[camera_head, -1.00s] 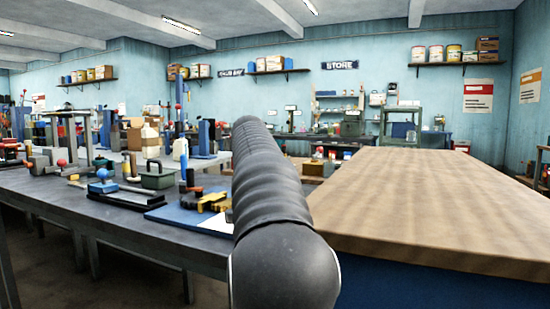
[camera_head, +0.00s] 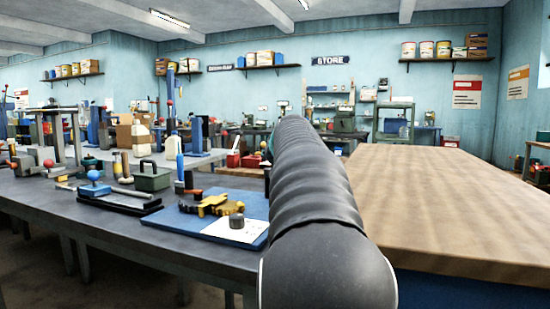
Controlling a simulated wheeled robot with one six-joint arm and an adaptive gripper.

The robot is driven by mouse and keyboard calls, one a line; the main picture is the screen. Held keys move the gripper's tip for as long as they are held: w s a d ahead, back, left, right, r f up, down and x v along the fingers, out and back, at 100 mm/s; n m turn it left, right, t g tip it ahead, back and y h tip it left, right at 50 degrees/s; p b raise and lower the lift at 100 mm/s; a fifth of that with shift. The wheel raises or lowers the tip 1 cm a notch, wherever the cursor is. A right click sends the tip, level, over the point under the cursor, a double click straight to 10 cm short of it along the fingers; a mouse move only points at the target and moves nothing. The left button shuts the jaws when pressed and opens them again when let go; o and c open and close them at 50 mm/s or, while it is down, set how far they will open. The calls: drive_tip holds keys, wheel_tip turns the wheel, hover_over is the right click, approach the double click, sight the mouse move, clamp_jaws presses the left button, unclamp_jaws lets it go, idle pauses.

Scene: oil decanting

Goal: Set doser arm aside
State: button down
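No part in view can be made out for sure as the doser arm. On the grey workbench (camera_head: 60,205) at left lies a blue mat (camera_head: 185,222) with a yellow toothed piece (camera_head: 213,205), a white sheet (camera_head: 222,231) and a small dark cylinder (camera_head: 236,220) on it. Left of the mat, a blue-knobbed tool (camera_head: 94,180) stands by a black tray (camera_head: 125,204). My dark ribbed arm reaches forward across the middle of the view. My gripper is not visible, and the arm hides what lies directly behind it.
A wood-topped bench (camera_head: 455,200) fills the right side, its top bare. A green box (camera_head: 153,178), a white bottle (camera_head: 171,147) and a red-knobbed device (camera_head: 47,163) stand on the grey workbench. Wall shelves (camera_head: 447,60) hold tins and boxes at the back.

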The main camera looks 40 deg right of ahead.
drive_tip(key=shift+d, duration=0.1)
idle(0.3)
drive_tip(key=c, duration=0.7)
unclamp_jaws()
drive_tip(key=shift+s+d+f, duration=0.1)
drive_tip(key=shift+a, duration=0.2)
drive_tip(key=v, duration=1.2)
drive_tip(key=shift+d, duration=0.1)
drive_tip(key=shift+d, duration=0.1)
